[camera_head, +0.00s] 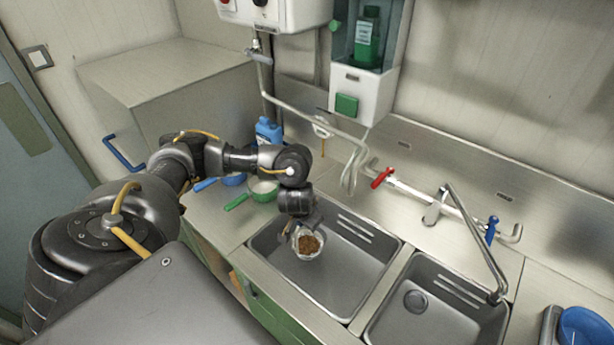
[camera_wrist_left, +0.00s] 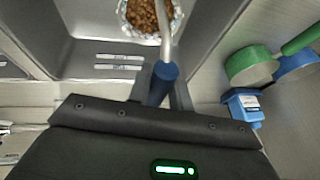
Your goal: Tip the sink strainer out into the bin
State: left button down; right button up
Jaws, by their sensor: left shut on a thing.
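The sink strainer (camera_head: 308,244) is a small round metal basket with brown crumbly waste in it. My left gripper (camera_head: 303,222) is shut on the strainer's blue handle, which shows between the fingers in the left wrist view (camera_wrist_left: 165,78). There the strainer basket (camera_wrist_left: 175,22) is at the top edge, partly cut off, with the waste still inside. I cannot see a bin in either view. My right gripper is not in view.
A green-handled pan (camera_head: 265,190) and a blue bottle (camera_head: 268,132) stand on the counter left of the sink. A tap (camera_head: 478,235) reaches over the right basin (camera_head: 425,310). A blue bowl (camera_head: 585,328) is at the far right. A dispenser (camera_head: 365,70) hangs above.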

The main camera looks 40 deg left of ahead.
pick_arm(q)
jog(key=shift+r, duration=2.4)
jog(key=shift+s+r, duration=0.1)
jog(key=shift+r, duration=0.05)
